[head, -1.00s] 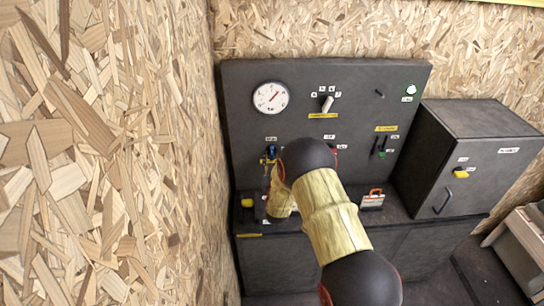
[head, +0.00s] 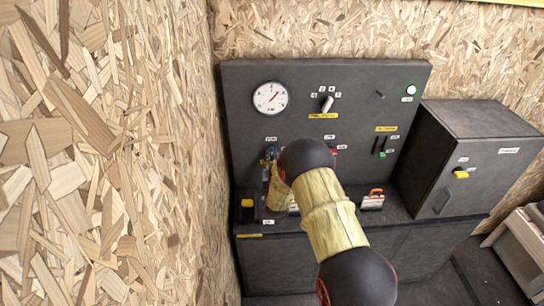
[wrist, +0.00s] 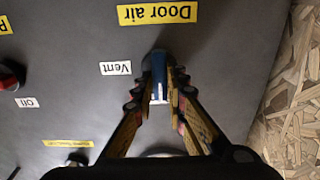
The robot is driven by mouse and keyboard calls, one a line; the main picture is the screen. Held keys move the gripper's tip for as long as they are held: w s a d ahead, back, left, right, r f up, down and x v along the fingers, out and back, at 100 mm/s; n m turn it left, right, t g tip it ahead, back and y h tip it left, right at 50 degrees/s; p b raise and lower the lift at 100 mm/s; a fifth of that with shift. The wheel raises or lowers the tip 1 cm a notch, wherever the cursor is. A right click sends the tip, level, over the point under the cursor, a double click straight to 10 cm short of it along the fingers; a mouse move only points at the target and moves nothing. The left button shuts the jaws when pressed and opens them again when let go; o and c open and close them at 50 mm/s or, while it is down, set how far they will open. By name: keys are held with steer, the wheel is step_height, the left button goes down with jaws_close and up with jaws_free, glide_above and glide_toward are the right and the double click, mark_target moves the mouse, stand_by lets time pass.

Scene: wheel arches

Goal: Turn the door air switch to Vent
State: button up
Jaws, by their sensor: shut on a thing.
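The door air switch (wrist: 159,68) is a blue handle on the dark panel, below the yellow "Door air" label (wrist: 157,13), which reads upside down in the wrist view. The handle lies along the picture's vertical, with a white mark near its lower end. The white "Vent" label (wrist: 115,68) is to its left in the wrist view, and the handle does not point at it. My gripper (wrist: 159,88) is shut on the blue handle, one finger on each side. In the head view my gripper (head: 269,160) is at the panel's lower left, largely covering the switch.
A gauge (head: 270,98) and a white-handled selector (head: 327,104) are higher on the panel. A red knob (wrist: 10,76) is left of the switch in the wrist view. A yellow-topped button (head: 247,204) and an orange-handled item (head: 373,199) are on the ledge. A chipboard wall (head: 150,150) stands close at left.

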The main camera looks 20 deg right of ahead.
jaws_close()
steer(key=shift+m+b, duration=0.3)
steer(key=shift+b, duration=0.15)
steer(key=m+b, duration=0.5)
steer(key=b, duration=0.2)
steer(key=m+b, duration=0.6)
steer(key=b, duration=0.1)
steer(key=f+m+b, duration=0.1)
steer(key=m+b, duration=0.5)
steer(key=b, duration=0.1)
steer(key=shift+s+d, duration=0.15)
steer(key=shift+d, duration=0.25)
steer(key=shift+m+b, duration=0.3)
steer(key=o, duration=0.5)
jaws_free()
steer(key=shift+o, duration=0.8)
